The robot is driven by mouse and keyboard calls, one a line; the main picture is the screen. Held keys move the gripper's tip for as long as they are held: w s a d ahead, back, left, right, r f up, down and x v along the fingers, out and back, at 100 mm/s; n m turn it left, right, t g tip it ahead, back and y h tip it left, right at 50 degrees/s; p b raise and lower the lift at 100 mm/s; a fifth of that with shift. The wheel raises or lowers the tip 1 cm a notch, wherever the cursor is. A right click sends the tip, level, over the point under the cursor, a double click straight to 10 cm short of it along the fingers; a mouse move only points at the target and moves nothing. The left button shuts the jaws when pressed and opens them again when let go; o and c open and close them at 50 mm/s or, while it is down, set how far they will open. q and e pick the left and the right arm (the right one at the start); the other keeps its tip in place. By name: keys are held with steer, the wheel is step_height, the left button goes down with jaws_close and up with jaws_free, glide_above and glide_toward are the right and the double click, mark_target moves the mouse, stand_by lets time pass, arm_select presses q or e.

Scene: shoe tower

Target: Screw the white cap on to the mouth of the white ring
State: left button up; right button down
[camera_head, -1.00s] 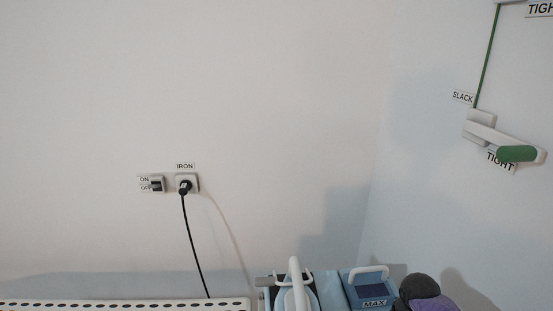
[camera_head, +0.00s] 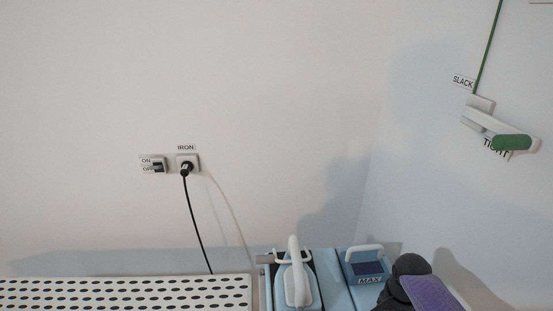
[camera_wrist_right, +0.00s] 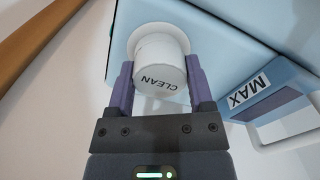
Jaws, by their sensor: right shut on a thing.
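The white cap (camera_wrist_right: 160,75), lettered CLEAN, is in the right wrist view between the two purple fingers of my right gripper (camera_wrist_right: 158,72). The gripper is shut on it. Behind the cap, the pale rim of the white ring (camera_wrist_right: 137,42) shows against a light blue body. The cap covers most of the ring, and I cannot tell whether its thread is engaged. In the head view only a dark and purple part of my right arm shows at the lower right; cap and ring are not visible there. My left gripper is out of view.
A blue box marked MAX (camera_wrist_right: 260,88) stands close to the right of my right gripper; it also shows in the head view (camera_head: 366,268). A white-handled iron (camera_head: 296,280) stands left of it. A white perforated board (camera_head: 120,294) lies farther left.

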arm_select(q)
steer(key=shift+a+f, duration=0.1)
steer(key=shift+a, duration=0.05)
arm_select(e)
steer(key=shift+s+a+f, duration=0.1)
steer(key=shift+s+f, duration=0.15)
steer(key=shift+f, duration=0.05)
